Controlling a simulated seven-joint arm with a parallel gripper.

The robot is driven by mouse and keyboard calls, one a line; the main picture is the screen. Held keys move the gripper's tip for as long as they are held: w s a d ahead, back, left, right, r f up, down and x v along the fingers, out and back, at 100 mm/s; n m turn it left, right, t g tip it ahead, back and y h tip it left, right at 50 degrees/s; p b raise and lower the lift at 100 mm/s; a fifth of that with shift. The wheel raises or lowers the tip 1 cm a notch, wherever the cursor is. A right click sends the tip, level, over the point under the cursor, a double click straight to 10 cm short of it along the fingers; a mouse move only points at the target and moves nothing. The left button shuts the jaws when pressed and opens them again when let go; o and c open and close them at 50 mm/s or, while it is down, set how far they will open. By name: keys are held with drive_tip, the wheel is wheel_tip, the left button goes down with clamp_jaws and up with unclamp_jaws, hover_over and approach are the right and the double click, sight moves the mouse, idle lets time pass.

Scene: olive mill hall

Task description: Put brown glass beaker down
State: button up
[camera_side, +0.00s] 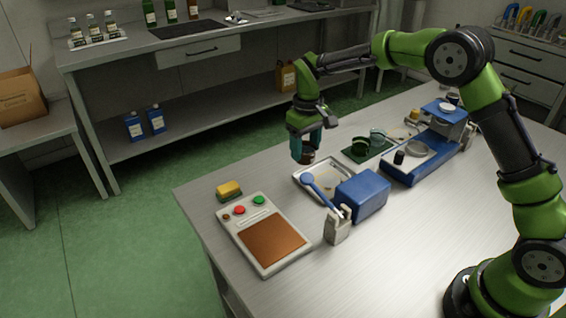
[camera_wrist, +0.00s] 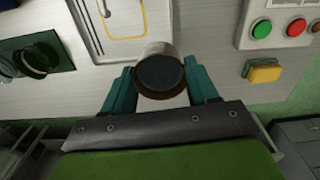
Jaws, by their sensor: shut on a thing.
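My gripper (camera_side: 306,146) is shut on the brown glass beaker (camera_side: 307,157), which is small, dark and round. In the side view it hangs above the table's far edge, near the metal tray. In the wrist view the beaker (camera_wrist: 160,75) sits between the two teal fingers of my gripper (camera_wrist: 160,88), its round opening facing the camera. Most of its wall is hidden by the fingers in the side view. I cannot tell exactly how high the beaker is above the table.
The metal tray (camera_side: 302,179) lies beside a blue box (camera_side: 362,195). A green mat (camera_side: 352,154) with green vessels is right of it. A control panel (camera_side: 238,236) and yellow sponge (camera_side: 229,188) lie left. A blue device (camera_side: 409,167) stands right.

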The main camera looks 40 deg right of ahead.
wheel_tip(320, 180, up, 2)
hover_over(278, 189)
drive_tip(key=shift+m, duration=0.4)
wheel_tip(278, 189, down, 9)
drive_tip(key=shift+s+f, duration=0.1)
drive_tip(key=shift+f, duration=0.05)
drive_tip(key=o, duration=0.8)
drive_tip(key=shift+f, duration=0.1)
drive_tip(key=shift+o, duration=0.2)
